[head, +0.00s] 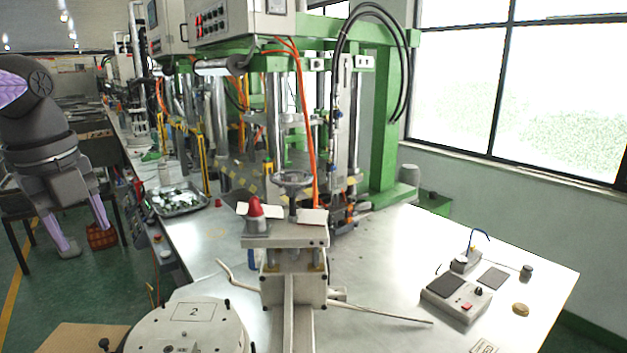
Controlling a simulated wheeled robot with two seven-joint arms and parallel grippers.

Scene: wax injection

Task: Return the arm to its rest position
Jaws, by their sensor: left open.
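My left arm comes in at the left edge of the head view, and its dark grey gripper (86,238) hangs pointing down. Its two pale fingers are spread apart with nothing seen between them. The gripper is left of the metal workbench (385,260), in front of the floor and apart from the bench edge. A reddish-brown basket-like object (102,236) shows close by the right finger; I cannot tell its distance. My right gripper is not in view.
A green-framed wax injection machine (385,130) stands on the bench. A metal tray of parts (180,198), a round plate marked 2 (170,332), a clamp fixture with a handle (290,270) and a control box (455,298) are nearby. The bench's right part is mostly clear.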

